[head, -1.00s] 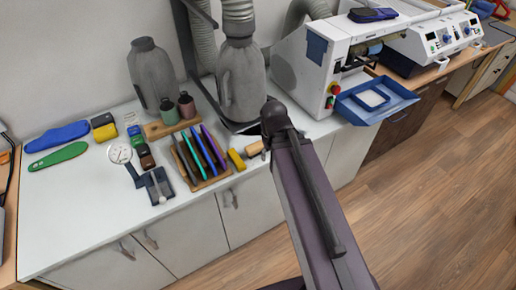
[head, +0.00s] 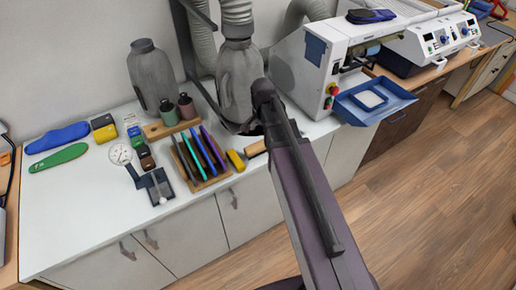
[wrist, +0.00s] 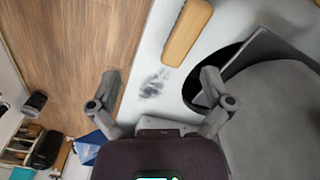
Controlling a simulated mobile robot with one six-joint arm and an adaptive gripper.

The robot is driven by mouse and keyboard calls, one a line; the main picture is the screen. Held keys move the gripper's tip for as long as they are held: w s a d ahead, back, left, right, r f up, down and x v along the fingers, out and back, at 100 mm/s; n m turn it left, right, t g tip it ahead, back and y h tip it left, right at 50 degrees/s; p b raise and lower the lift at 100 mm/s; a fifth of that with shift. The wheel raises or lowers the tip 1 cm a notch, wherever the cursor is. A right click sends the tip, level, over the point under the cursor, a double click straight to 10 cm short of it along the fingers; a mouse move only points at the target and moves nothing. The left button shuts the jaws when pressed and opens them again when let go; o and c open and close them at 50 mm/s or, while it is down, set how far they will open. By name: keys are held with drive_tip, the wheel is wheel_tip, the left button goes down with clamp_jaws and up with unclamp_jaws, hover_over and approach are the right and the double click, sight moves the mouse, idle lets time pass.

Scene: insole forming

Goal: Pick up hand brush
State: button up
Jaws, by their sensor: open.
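The hand brush shows as a pale wooden block (head: 255,149) near the front edge of the white counter, partly hidden behind my arm in the head view. In the wrist view its rounded wooden body (wrist: 187,32) lies at the top centre, beyond my fingertips. My gripper (wrist: 160,88) is open and empty, its two fingers spread wide to left and right. The brush is apart from both fingers. The fingers cannot be made out in the head view.
A grey canister (head: 236,88) stands behind the brush, close to my right finger in the wrist view. A yellow block (head: 235,160) and a rack of coloured tools (head: 207,181) lie left of the brush. A blue tray (head: 374,101) sticks out at right.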

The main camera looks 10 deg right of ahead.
drive_tip(key=w+m, duration=0.5)
drive_tip(key=shift+w+r, duration=0.25)
drive_tip(key=shift+r, duration=0.05)
drive_tip(key=shift+f, duration=0.1)
drive_tip(key=b, duration=0.8)
hover_over(259, 145)
drive_tip(key=f, duration=0.8)
drive_tip(key=shift+w+a+f, duration=0.1)
drive_tip(key=shift+w+f, duration=0.1)
drive_tip(key=shift+f, duration=0.05)
drive_tip(key=shift+s+f+b, duration=0.1)
drive_tip(key=shift+f+b, duration=2.5)
drive_tip(key=shift+b, duration=0.15)
drive_tip(key=c, duration=1.3)
